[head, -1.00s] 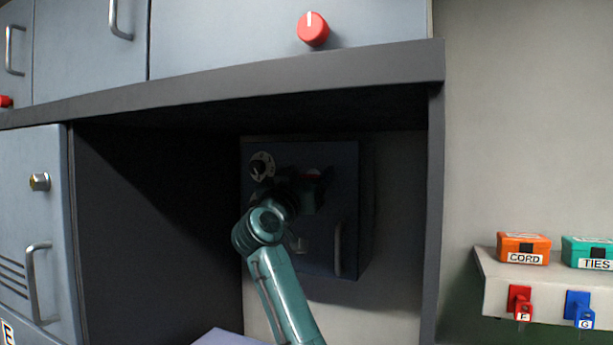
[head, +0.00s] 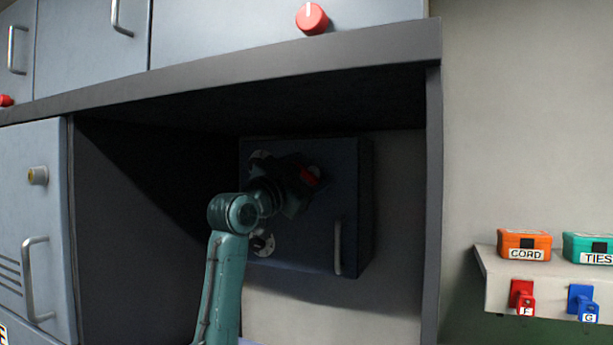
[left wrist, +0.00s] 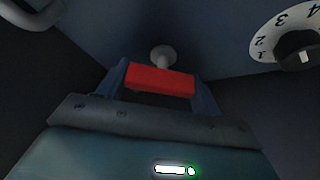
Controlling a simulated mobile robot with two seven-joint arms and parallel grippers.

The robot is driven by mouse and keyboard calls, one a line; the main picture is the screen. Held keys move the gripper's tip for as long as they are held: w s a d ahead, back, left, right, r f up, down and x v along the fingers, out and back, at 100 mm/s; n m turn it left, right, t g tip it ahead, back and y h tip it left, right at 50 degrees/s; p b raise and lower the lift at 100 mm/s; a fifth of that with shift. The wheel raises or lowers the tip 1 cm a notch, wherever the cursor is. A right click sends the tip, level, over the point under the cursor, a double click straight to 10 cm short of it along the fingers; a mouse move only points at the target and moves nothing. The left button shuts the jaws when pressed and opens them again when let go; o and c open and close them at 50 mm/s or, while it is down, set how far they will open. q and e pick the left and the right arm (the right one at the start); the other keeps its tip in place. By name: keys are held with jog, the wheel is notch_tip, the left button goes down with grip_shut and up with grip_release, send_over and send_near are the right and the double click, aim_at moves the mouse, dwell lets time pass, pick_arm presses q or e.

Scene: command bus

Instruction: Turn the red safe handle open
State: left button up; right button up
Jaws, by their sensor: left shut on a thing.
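The safe (head: 345,190) is a dark blue box with its door closed, inside a shadowed recess in the head view. Its red handle (head: 309,177) sits on the upper part of the door and looks tilted, partly covered by my gripper. My left gripper (head: 302,182) is at the safe front, shut on the red handle. In the left wrist view the handle (left wrist: 160,80) lies crosswise between the two fingers of the gripper (left wrist: 162,82), with a round grey stem behind it. My right gripper is not in view.
A white numbered dial (left wrist: 285,35) is beside the handle. A vertical metal pull (head: 338,247) is on the safe door. The recess's right wall (head: 432,200) stands close by. An orange CORD box (head: 524,245) and a teal TIES box (head: 590,248) sit on a shelf at right.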

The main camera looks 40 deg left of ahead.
pick_arm(q)
jog(key=m+g+h+p, duration=0.1)
jog(key=m, duration=0.2)
jog(key=shift+m+h, duration=0.3)
jog(key=m+h+p, duration=0.1)
jog(key=m, duration=0.2)
jog(key=shift+g, duration=0.4)
jog(key=shift+m+g+p, duration=0.3)
jog(key=shift+m, duration=0.7)
jog(key=shift+d+f+m+g+h, duration=0.15)
jog(key=shift+m+g+h, duration=0.25)
jog(key=shift+m, duration=1.1)
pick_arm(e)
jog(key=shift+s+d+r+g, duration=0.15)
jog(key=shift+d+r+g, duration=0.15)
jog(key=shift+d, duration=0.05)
pick_arm(q)
jog(key=shift+f, duration=0.1)
jog(key=o, duration=1)
